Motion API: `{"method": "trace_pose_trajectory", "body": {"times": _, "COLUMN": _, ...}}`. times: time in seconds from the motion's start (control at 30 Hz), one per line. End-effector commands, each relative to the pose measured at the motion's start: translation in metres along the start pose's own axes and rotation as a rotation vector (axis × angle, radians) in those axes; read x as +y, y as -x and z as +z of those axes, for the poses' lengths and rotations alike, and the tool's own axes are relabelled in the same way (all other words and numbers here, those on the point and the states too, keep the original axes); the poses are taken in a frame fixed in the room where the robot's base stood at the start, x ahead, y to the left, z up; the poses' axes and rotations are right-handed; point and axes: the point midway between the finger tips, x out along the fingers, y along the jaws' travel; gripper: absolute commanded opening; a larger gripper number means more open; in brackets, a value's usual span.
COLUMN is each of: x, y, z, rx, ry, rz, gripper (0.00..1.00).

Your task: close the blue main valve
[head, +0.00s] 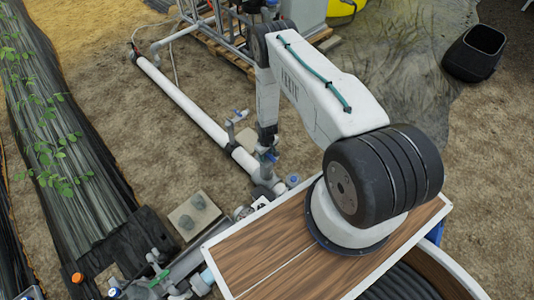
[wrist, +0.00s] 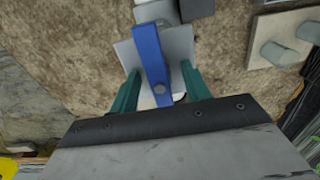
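The blue valve handle (wrist: 150,58) is a flat blue lever in the middle of the wrist view, running from the upper part down between my fingers. My gripper (wrist: 160,70) has two teal fingers, one on each side of the lever, with gaps showing at both sides, so it looks open. A pale plate shows behind the lever. In the head view a small blue part (head: 270,157) shows by the white pipe at the lower end of my arm. My fingers are not clear there. The lever's far side and any contact are hidden.
A long white pipe (head: 190,105) runs along the ground. Another small blue-handled fitting (head: 238,113) stands on it. A concrete block with two grey domes (head: 194,215) lies nearby. Plant rows on black film (head: 62,150) are at left. A black bin (head: 474,52) stands at upper right.

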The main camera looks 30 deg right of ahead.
Motion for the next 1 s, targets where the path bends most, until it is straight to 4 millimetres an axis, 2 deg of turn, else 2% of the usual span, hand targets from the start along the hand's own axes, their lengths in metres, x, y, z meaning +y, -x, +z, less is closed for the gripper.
{"method": "trace_pose_trajectory", "body": {"times": 0.03, "x": -0.0002, "y": -0.002, "z": 0.0005, "rx": 0.002, "ry": 0.0, "rz": 0.001, "gripper": 0.33}}
{"method": "trace_pose_trajectory", "body": {"times": 0.07, "x": -0.0002, "y": -0.0021, "z": 0.0005, "rx": 0.002, "ry": 0.0, "rz": 0.001, "gripper": 0.25}}
{"method": "trace_pose_trajectory", "body": {"times": 0.1, "x": -0.0002, "y": -0.0022, "z": 0.0006, "rx": 0.002, "ry": 0.0, "rz": 0.001, "gripper": 0.25}}
{"method": "trace_pose_trajectory", "body": {"times": 0.13, "x": -0.0003, "y": -0.0023, "z": 0.0006, "rx": 0.002, "ry": 0.0, "rz": 0.001, "gripper": 0.47}}
{"method": "trace_pose_trajectory", "body": {"times": 0.8, "x": 0.0006, "y": -0.0104, "z": -0.0004, "rx": 0.006, "ry": -0.001, "rz": 0.003, "gripper": 0.47}}
{"method": "trace_pose_trajectory", "body": {"times": 0.9, "x": 0.0007, "y": -0.0104, "z": -0.0003, "rx": 0.006, "ry": -0.001, "rz": 0.003, "gripper": 0.25}}
{"method": "trace_pose_trajectory", "body": {"times": 0.93, "x": 0.0008, "y": -0.0104, "z": -0.0003, "rx": 0.006, "ry": -0.001, "rz": 0.003, "gripper": 0.25}}
{"method": "trace_pose_trajectory", "body": {"times": 0.97, "x": 0.0008, "y": -0.0104, "z": -0.0003, "rx": 0.006, "ry": -0.001, "rz": 0.003, "gripper": 0.47}}
{"method": "trace_pose_trajectory", "body": {"times": 1.0, "x": 0.0008, "y": -0.0104, "z": -0.0003, "rx": 0.006, "ry": -0.001, "rz": 0.003, "gripper": 0.47}}
